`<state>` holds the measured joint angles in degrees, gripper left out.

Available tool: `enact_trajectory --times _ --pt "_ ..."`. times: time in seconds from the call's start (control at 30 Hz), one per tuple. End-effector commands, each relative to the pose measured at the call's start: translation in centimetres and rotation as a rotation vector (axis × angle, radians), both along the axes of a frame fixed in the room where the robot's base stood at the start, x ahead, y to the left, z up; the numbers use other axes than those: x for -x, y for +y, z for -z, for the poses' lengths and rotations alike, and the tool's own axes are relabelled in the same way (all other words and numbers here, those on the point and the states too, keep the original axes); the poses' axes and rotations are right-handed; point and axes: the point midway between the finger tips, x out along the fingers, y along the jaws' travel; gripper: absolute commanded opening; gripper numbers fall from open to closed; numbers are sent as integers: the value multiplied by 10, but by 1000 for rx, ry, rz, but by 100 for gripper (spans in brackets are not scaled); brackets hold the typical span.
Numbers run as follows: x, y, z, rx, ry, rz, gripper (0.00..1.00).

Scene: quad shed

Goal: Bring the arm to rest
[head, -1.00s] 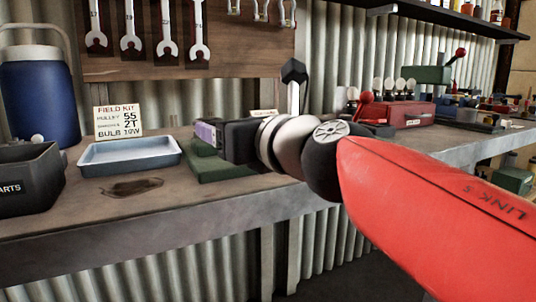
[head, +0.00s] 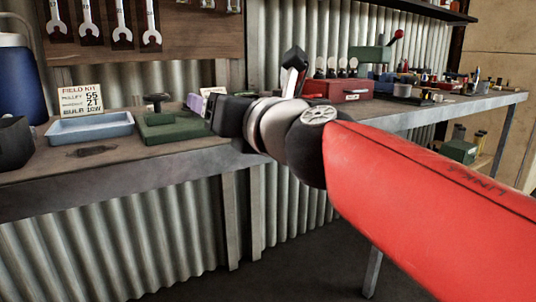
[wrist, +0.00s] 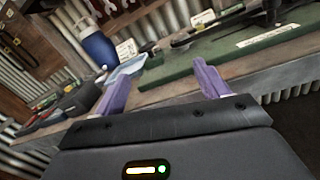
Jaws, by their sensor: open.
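My gripper (wrist: 163,92) has two purple fingers standing apart with nothing between them in the wrist view. In the head view my gripper (head: 200,105) is at the end of my red arm, over the workbench (head: 195,157). It is seen mostly from behind, and my dark wrist hides much of it. It appears just right of a green base with a dark knob (head: 170,126). I cannot tell whether they touch.
A blue tray (head: 90,127), a field kit card (head: 80,100) and a blue jug (head: 17,85) stand to the left. Right of my wrist are a red box (head: 345,90) and many small items on the bench. Wrenches (head: 121,25) hang above. The floor in front is clear.

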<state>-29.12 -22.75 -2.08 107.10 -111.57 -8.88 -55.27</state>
Motion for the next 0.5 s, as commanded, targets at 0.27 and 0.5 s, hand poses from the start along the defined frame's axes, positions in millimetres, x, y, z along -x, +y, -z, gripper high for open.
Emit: enact_trajectory --times 0.27,0.5 --pt "-12 -54 9 -348 182 173 74" --pt "-13 -140 53 -886 436 463 74"
